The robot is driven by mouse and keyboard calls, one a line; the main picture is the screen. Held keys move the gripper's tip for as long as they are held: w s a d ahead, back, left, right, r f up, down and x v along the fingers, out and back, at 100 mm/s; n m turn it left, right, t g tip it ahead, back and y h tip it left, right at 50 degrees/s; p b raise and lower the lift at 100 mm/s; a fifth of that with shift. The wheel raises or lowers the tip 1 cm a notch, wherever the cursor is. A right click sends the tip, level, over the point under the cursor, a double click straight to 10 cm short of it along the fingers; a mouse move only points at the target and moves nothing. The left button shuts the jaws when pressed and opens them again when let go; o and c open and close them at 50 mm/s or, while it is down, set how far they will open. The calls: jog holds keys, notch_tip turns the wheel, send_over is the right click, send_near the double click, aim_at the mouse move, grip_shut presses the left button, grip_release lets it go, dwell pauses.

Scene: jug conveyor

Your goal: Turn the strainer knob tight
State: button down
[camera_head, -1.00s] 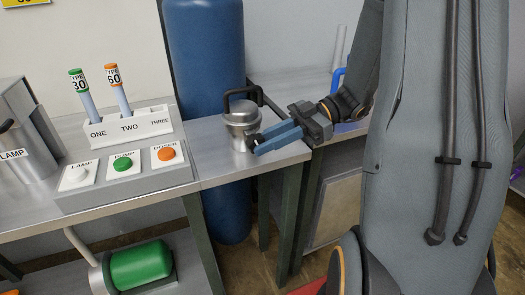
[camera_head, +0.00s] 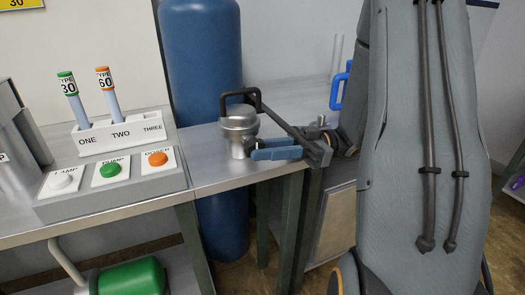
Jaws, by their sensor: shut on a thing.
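The strainer (camera_head: 239,128) is a silver metal pot with a domed lid and a black bracket over its top. It stands on the metal bench near its right end. My gripper (camera_head: 254,151), with blue fingers, reaches in from the right at the strainer's lower right side. The fingers are shut on the small dark knob there, which they mostly hide. How tight the knob is cannot be seen.
A button panel (camera_head: 112,180) with white, green and orange buttons lies left on the bench (camera_head: 215,178). Behind it a white rack (camera_head: 122,132) holds two labelled tubes. A tall blue cylinder (camera_head: 200,60) stands behind the bench. A green motor (camera_head: 132,278) sits below.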

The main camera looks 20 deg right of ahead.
jog(key=c, duration=1.9)
grip_release()
jog(key=shift+o, duration=0.2)
jog(key=shift+d, duration=0.1)
jog(key=d, duration=0.5)
jog(key=d+f+b, duration=0.1)
jog(key=d, duration=0.1)
jog(key=shift+d+f, duration=0.1)
jog(key=shift+d, duration=0.15)
